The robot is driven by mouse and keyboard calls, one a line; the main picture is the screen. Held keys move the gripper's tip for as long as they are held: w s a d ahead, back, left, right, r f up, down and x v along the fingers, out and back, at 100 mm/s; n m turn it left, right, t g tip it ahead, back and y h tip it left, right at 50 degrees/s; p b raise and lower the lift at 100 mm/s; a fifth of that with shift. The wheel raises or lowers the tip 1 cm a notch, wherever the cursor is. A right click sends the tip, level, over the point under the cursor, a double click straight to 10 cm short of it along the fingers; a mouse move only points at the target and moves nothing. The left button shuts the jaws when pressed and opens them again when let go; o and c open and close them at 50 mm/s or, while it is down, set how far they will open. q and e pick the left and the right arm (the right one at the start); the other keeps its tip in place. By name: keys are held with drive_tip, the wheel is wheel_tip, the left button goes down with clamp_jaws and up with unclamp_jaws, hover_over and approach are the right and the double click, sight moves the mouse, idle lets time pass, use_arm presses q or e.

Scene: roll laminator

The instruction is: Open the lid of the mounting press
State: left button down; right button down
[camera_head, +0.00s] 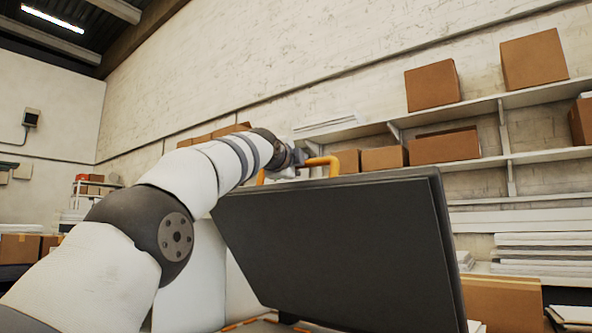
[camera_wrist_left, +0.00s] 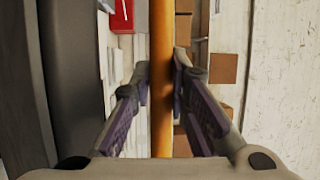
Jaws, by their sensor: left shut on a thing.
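The mounting press lid (camera_head: 335,250) is a large dark grey panel, raised and tilted, with its black inner face toward me in the head view. An orange handle (camera_head: 325,160) stands on its top edge. The handle also shows as an upright orange bar in the left wrist view (camera_wrist_left: 161,25). My left gripper (camera_head: 297,158) is at the handle at the top of the lid. Its two fingers (camera_wrist_left: 163,78) lie on either side of the bar, shut on it. The press base is mostly hidden below the lid, at the bottom of the head view. My right gripper does not show.
Wall shelves with cardboard boxes (camera_head: 445,146) run along the back right. Stacked white sheets (camera_head: 545,250) and a large cardboard box (camera_head: 503,302) stand right of the lid. More boxes (camera_head: 20,247) sit at the far left. The space above the lid is free.

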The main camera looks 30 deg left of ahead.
use_arm(q)
drive_tip(key=c, duration=1.5)
unclamp_jaws()
drive_tip(key=shift+c, duration=0.2)
drive_tip(key=shift+f, duration=0.1)
